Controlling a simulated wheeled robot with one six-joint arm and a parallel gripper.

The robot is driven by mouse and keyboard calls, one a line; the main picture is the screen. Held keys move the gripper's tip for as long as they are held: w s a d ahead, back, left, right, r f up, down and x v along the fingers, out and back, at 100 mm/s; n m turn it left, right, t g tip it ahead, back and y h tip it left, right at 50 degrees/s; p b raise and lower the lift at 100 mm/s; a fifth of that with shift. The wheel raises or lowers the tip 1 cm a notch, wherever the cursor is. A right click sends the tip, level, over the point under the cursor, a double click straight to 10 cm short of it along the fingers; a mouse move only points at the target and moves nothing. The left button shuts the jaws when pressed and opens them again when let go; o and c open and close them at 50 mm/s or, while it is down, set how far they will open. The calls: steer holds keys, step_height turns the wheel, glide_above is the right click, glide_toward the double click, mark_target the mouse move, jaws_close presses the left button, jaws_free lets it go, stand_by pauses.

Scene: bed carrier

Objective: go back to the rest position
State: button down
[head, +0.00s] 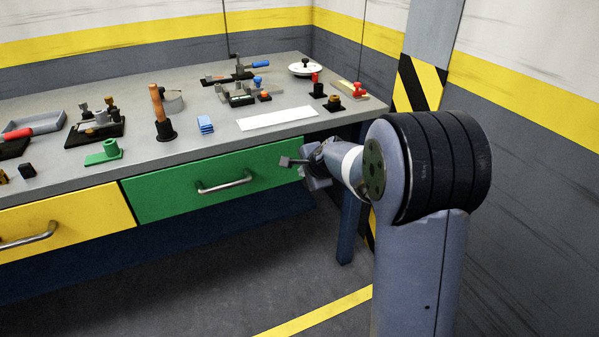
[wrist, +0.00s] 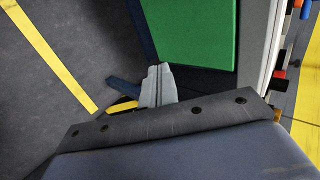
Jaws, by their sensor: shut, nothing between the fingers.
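My gripper (head: 289,162) is in front of the right end of the green drawer (head: 160,192), just below the front edge of the workbench top (head: 205,147). It is shut and empty, and it appears apart from the drawer. My arm reaches in from the right side of the head view. In the wrist view the shut fingers (wrist: 157,84) point toward the bench, with the green drawer front (wrist: 193,30) beyond them.
The bench top carries several tools and fixtures, including a white strip (head: 277,118) and a red-topped black piece (head: 318,87) near its right end. A yellow drawer (head: 80,212) is at left. A striped post (head: 420,85) stands behind my arm. The floor (head: 250,290) in front is clear.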

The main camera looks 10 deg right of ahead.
steer(key=shift+v, duration=2)
